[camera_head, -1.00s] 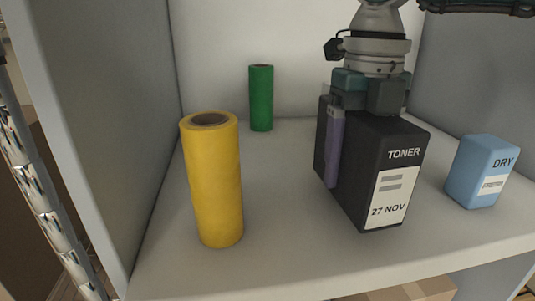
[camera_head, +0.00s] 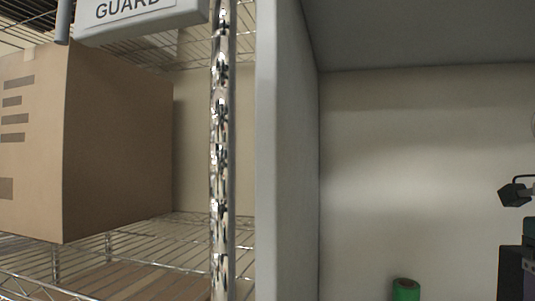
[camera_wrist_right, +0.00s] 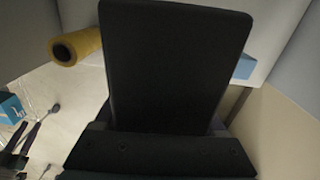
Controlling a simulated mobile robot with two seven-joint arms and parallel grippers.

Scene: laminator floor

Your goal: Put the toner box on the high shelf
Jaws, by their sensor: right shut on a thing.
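The black toner box (camera_wrist_right: 175,60) fills the middle of the right wrist view, held between the jaws of my right gripper (camera_wrist_right: 160,150), which is shut on it. In the head view only a dark edge of the toner box (camera_head: 510,272) shows at the lower right, with part of my right gripper (camera_head: 529,232) just above it. The picture edge cuts off the rest. Whether the box touches the board beneath it cannot be seen. A grey board (camera_head: 420,35) spans the top of the compartment. Which surface is the high shelf is not clear. My left gripper is out of view.
A green roll (camera_head: 406,290) stands low in the compartment, bounded left by a grey side panel (camera_head: 288,170). Left of that are a chrome post (camera_head: 222,150), a wire rack with a cardboard box (camera_head: 110,150), and a GUARD box (camera_head: 140,22). The wrist view shows a yellow roll (camera_wrist_right: 80,46).

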